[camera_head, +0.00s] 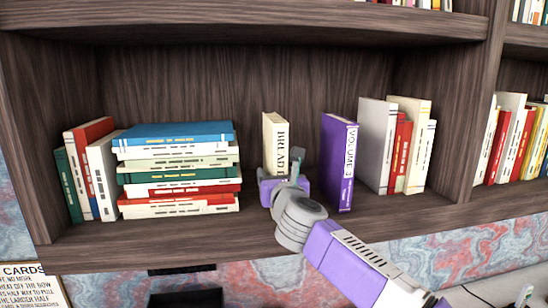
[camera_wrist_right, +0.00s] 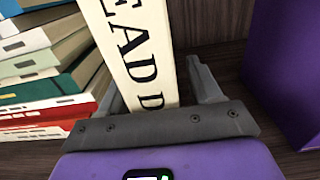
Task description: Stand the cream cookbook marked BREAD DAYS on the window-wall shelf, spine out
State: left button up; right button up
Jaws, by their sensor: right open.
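The cream cookbook (camera_head: 275,140) stands upright on the shelf board (camera_head: 150,240), its spine facing out. In the right wrist view the cookbook (camera_wrist_right: 138,50) rises between the two grey fingers. My right gripper (camera_head: 284,184) is at the foot of the book, open, with one finger on each side; it also fills the bottom of the right wrist view (camera_wrist_right: 160,85). A gap shows at the right finger; contact on the left is unclear. My left gripper is not in view.
A flat stack of books (camera_head: 178,170) lies left of the cookbook. A purple VOLUME 2 book (camera_head: 338,160) stands close on the right, with more upright books (camera_head: 400,145) beyond it. The shelf's upper board is overhead. Bare shelf shows between these neighbours and the cookbook.

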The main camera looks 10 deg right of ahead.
jog(key=shift+w, duration=0.25)
grip_shut()
jog(key=shift+r, duration=0.15)
jog(key=shift+r, duration=0.1)
